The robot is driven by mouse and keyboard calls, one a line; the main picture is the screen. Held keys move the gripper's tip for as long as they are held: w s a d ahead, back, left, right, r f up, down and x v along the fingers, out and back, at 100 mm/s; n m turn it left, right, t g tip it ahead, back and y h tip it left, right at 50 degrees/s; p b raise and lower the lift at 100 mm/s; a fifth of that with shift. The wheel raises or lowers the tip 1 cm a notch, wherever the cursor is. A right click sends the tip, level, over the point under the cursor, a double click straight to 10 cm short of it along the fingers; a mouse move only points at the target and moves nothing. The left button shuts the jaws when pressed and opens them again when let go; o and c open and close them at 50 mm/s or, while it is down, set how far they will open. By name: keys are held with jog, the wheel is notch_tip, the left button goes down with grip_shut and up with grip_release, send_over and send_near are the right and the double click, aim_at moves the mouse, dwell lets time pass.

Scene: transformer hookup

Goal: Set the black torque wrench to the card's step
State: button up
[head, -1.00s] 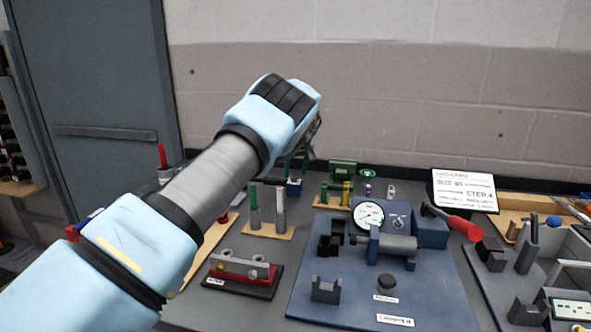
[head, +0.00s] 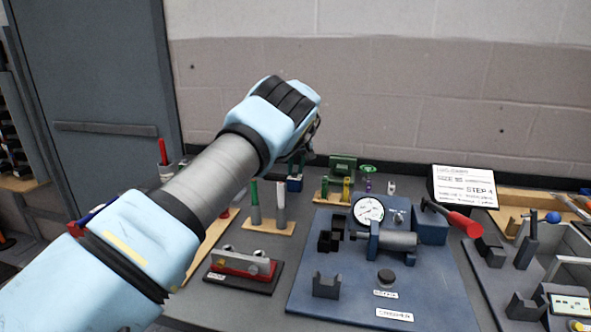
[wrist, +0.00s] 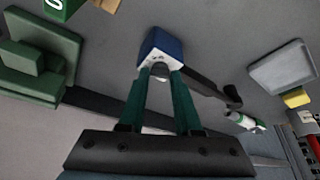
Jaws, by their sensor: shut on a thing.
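My gripper (wrist: 160,75) points down at the bench, its two green fingers closed at a blue block with a white face (wrist: 158,45). A black bar with a knobbed end (wrist: 215,86) runs to the right from beside the block; I cannot tell whether it is the black torque wrench or joined to the block. In the head view my gripper's hand hides most of the fingers, and a little blue (head: 294,184) shows below it. The white card (head: 464,187) stands at the back right; its large print appears to read STEP 4, the smaller lines are blurred.
A blue fixture plate (head: 340,285) with a dial gauge (head: 368,210) and a red-handled lever (head: 458,220) fills the bench middle. A red and grey fixture (head: 243,266) sits left of it. Green blocks (wrist: 40,58) and a grey tray (wrist: 283,67) flank my gripper.

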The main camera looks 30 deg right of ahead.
jog(key=shift+a+m+b, duration=0.1)
jog(key=shift+m+b, duration=0.2)
jog(key=shift+b, duration=0.15)
grip_shut()
jog(key=shift+w+a+f+m+h+b, duration=0.15)
jog(key=shift+m+h+b, duration=0.35)
jog(key=shift+m+b, duration=0.5)
jog(key=m+h+b, duration=0.1)
jog(key=m, duration=0.1)
jog(key=shift+w+a+m+g, duration=0.1)
jog(key=shift+m+g, duration=0.2)
jog(key=shift+m, duration=0.1)
jog(key=m, duration=0.2)
jog(key=m+g+h+b, duration=0.1)
jog(key=m, duration=0.1)
jog(key=shift+w+r, duration=0.1)
jog(key=shift+r, duration=0.1)
jog(key=shift+m+g, duration=0.6)
jog(key=shift+m, duration=0.6)
jog(key=o, duration=1)
grip_release()
